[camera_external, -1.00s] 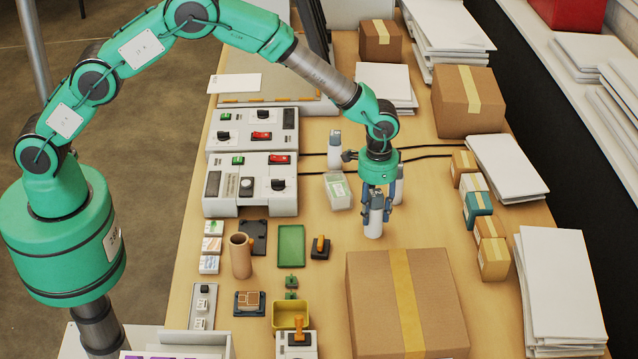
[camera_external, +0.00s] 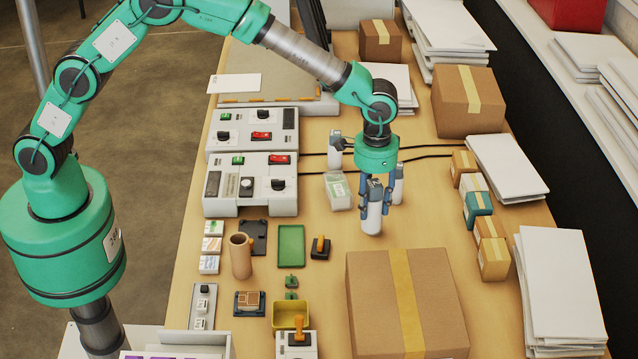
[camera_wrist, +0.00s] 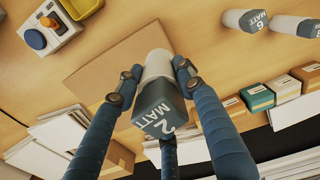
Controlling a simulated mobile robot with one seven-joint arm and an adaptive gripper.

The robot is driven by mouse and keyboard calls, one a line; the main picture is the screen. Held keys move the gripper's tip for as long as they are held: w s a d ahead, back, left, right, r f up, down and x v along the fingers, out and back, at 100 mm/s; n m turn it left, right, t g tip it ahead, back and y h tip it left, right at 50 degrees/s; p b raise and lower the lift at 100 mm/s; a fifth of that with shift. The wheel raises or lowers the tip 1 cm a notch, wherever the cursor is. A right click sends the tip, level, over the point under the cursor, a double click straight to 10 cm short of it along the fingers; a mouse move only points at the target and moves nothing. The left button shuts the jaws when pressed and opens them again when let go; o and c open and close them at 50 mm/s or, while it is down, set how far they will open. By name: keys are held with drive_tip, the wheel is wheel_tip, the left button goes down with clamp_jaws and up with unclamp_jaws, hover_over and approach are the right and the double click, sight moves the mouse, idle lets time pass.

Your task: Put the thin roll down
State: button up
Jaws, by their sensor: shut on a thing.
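The thin roll (camera_external: 371,218) is a white cylinder with a dark grey cap, upright or nearly so. In the wrist view the roll (camera_wrist: 158,66) has a cap marked "MATT" and "2". My gripper (camera_external: 375,192) is shut on it, with fingers on both sides near the cap; the gripper also shows in the wrist view (camera_wrist: 156,80). The roll's lower end is at or just above the wooden table (camera_external: 330,275); I cannot tell whether it touches.
Another roll (camera_external: 398,183) stands close behind my gripper, and one more (camera_external: 335,150) stands further back. A large cardboard box (camera_external: 375,305) is in front. Small boxes (camera_external: 490,250) line the right.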

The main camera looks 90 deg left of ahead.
drive_tip(key=s+d+n, duration=0.1)
drive_tip(key=s+d, duration=0.4)
drive_tip(key=d, duration=0.9)
drive_tip(key=shift+s+d+f, duration=0.1)
drive_tip(key=shift+f, duration=2.5)
drive_tip(key=w+d+p, duration=0.1)
drive_tip(key=w+d, duration=0.1)
drive_tip(key=w, duration=0.5)
drive_tip(key=w+d+f+p, duration=0.1)
drive_tip(key=w+d, duration=0.1)
drive_tip(key=w, duration=0.6)
drive_tip(key=shift+w+f, duration=0.2)
drive_tip(key=shift+w, duration=0.05)
drive_tip(key=shift+d, duration=0.1)
drive_tip(key=shift+f+p, duration=0.55)
drive_tip(key=shift+f, duration=1.2)
